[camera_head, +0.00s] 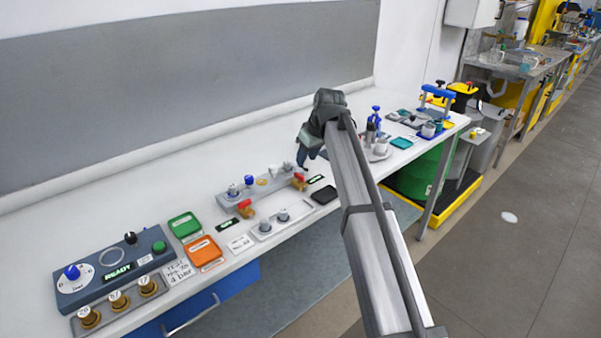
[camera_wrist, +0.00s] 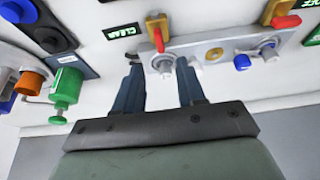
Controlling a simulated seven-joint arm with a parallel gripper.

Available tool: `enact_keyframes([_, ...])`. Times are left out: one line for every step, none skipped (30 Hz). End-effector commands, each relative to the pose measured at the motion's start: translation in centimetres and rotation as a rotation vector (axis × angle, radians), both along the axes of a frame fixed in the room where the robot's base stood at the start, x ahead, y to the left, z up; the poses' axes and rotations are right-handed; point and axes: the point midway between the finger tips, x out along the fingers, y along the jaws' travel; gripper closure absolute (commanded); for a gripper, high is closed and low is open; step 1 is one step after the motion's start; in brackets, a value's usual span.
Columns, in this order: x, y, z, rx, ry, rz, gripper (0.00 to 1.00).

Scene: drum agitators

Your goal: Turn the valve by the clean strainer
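A grey manifold block (camera_head: 258,187) on the bench carries two silver strainers and two red-handled valves. The right-hand valve (camera_head: 299,181) stands beside a small green-lettered label (camera_head: 317,179), which seems to read CLEAN. In the wrist view this valve (camera_wrist: 157,32) has a brass body and red lever, just beyond my fingertips. The nearby strainer (camera_wrist: 165,63) lies between the fingertips in that view; contact cannot be told. My gripper (camera_head: 303,157) reaches down behind the block's right end. It is open with nothing held; its fingers (camera_wrist: 160,75) are apart. The other valve (camera_head: 245,208) is at the left end.
A tray with two silver cups (camera_head: 272,222) stands in front of the block. A dark square pad (camera_head: 324,195) lies right of it. Green (camera_head: 184,225) and orange (camera_head: 203,250) boxes and a control panel (camera_head: 110,265) are at left. Bottles and clamps crowd the right end.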

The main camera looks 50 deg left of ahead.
Motion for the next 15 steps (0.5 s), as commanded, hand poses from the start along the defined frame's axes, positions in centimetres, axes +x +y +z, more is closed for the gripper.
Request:
enact_keyframes([0.0,0.4,-0.9,-0.001,0.001,0.0,0.61])
enact_keyframes([0.0,0.6,-1.4,-0.002,0.001,0.0,0.61])
enact_keyframes([0.0,0.9,-2.1,-0.002,0.001,0.0,0.61])
enact_keyframes([0.0,1.1,-2.6,-0.002,0.001,0.0,0.61])
enact_keyframes([0.0,1.3,-3.1,-0.001,0.001,0.0,0.61])
enact_keyframes([0.0,1.5,-3.6,-0.001,0.001,0.0,0.61])
enact_keyframes([0.0,1.7,-4.1,-0.002,0.001,0.0,0.61])
enact_keyframes([0.0,1.9,-4.6,-0.002,0.001,0.0,0.61])
enact_keyframes([0.0,2.1,-5.1,-0.001,0.001,0.0,0.61])
enact_keyframes([0.0,2.3,-5.5,-0.001,0.0,0.0,0.61])
enact_keyframes([0.0,2.4,-5.8,-0.001,0.0,0.0,0.61])
enact_keyframes([0.0,2.6,-6.2,-0.001,0.0,0.0,0.61])
enact_keyframes([0.0,2.7,-6.5,-0.001,0.0,0.0,0.61])
enact_keyframes([0.0,2.8,-6.8,-0.001,0.0,0.0,0.61])
enact_keyframes([0.0,3.0,-7.1,-0.001,0.0,0.0,0.61])
